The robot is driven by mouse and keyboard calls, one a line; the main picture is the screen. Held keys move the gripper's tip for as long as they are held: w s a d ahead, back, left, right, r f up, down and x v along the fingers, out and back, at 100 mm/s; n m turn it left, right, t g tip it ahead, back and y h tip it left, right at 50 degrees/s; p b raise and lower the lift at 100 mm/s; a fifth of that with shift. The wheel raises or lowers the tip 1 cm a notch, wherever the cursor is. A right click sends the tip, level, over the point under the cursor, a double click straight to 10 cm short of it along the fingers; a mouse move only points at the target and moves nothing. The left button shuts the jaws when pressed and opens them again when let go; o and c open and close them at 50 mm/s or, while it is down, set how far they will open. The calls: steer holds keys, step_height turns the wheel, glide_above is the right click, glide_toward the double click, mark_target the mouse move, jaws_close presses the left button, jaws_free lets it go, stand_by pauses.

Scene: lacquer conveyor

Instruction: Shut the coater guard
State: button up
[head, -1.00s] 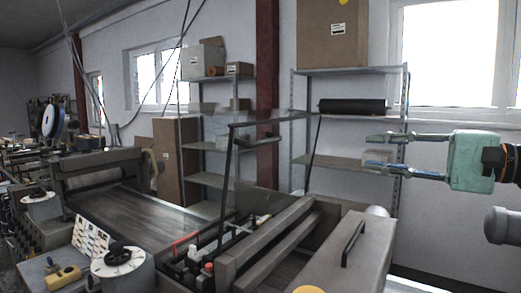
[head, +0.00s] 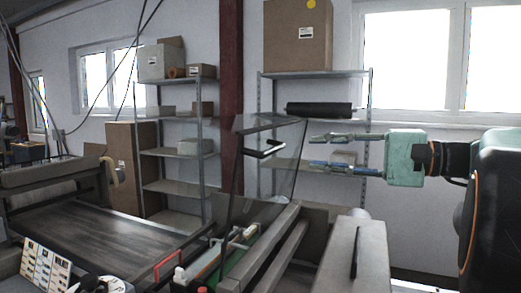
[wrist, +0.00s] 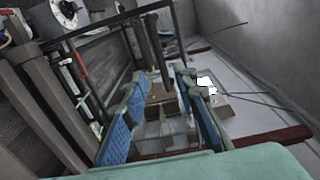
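The coater guard (head: 263,123) is a clear panel in a dark frame, standing raised and tilted over the coater. Its dark handle (head: 268,152) sticks out near the top. My gripper (head: 309,151) is to the right of the handle, pointing left, with its two fingers apart and nothing between them. I cannot tell from the head view how far it is in depth from the guard. In the wrist view, my gripper (wrist: 160,75) shows its blue finger pads apart. A dark frame bar (wrist: 100,27) beyond the fingers looks like part of the guard.
The coater body with a grey cover and bar handle (head: 354,252) lies below my gripper. A conveyor belt (head: 90,228) runs at left. Metal shelves (head: 315,74) with boxes and a black roll stand behind. The air around my gripper looks free.

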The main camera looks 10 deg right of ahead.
mark_target(276, 150)
steer(key=p+x, duration=0.1)
steer(key=x, duration=0.9)
steer(key=shift+w+a, duration=0.15)
steer(key=shift+a, duration=0.2)
jaws_close()
